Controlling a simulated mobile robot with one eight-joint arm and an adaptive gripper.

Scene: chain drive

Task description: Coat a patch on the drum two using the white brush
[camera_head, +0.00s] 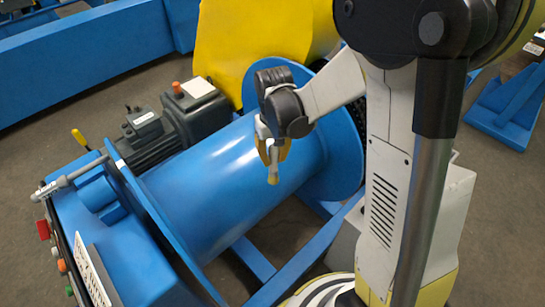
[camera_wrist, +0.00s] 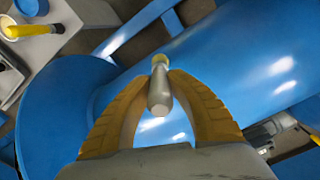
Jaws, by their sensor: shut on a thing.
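A blue drum (camera_head: 225,170) lies on its side between two round flanges, and its visible surface is plain blue with glossy highlights. No number on it can be read. My gripper (camera_head: 272,155) is above the drum, near its right end, with its yellow fingers pointing down. It is shut on a small whitish brush with a yellowish tip (camera_head: 273,180), which points down at the drum. In the wrist view the brush (camera_wrist: 159,95) sits between the fingertips, its tip in front of the drum (camera_wrist: 215,75). Whether it touches the drum cannot be told.
A motor (camera_head: 150,135) and a dark box (camera_head: 197,108) stand behind the drum. A yellow guard (camera_head: 250,45) rises at the back. A control panel with buttons and a label (camera_head: 92,270) is at the front left. In the wrist view, a yellow-handled tool (camera_wrist: 30,30) lies at top left.

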